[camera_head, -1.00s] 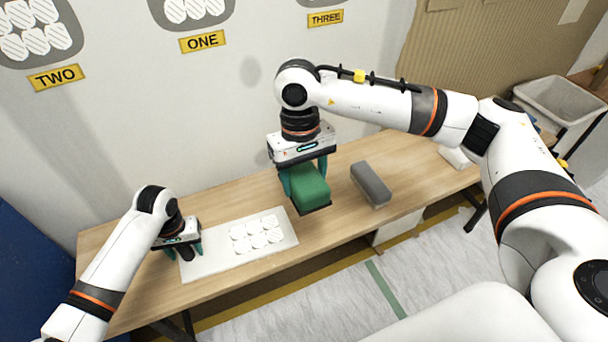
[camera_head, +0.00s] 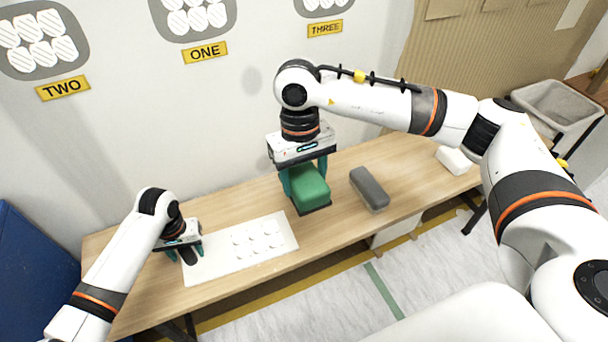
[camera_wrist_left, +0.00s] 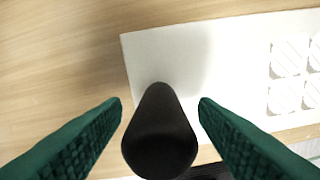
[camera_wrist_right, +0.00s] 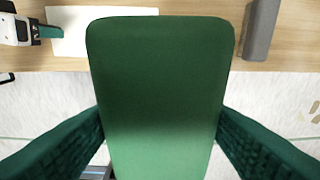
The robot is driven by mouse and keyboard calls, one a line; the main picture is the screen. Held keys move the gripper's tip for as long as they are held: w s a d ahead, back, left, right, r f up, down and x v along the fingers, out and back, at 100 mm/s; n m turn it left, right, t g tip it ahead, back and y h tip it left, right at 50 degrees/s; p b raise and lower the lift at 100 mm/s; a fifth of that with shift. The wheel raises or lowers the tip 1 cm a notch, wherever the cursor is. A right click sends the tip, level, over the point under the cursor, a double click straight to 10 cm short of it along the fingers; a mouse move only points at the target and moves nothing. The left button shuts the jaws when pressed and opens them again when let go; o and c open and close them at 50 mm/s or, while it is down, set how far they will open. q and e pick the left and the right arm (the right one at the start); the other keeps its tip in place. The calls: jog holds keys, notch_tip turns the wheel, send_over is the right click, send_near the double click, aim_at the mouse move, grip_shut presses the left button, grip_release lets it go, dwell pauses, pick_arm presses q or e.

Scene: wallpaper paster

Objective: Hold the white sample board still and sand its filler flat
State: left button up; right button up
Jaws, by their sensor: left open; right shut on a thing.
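The patches also show at the right edge of the left wrist view (camera_wrist_left: 288,55). My left gripper (camera_head: 185,254) is open at the board's left end. Its fingers stand on either side of a black rounded handle (camera_wrist_left: 160,135), with gaps between. My right gripper (camera_head: 305,180) is shut on a green block (camera_head: 311,187) with a dark underside, right of the board. I cannot tell whether that block touches the table. It fills the middle of the right wrist view (camera_wrist_right: 160,90).
A grey block (camera_head: 369,189) lies on the wooden table (camera_head: 330,235) right of the green block. A white item (camera_head: 453,160) lies near the table's right end. A grey bin (camera_head: 560,105) stands beyond. The wall behind carries signs ONE, TWO (camera_head: 63,88) and THREE.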

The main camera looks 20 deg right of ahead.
dwell(0.3)
pick_arm(q)
jog(key=shift+f, duration=0.9)
grip_shut()
dwell(0.5)
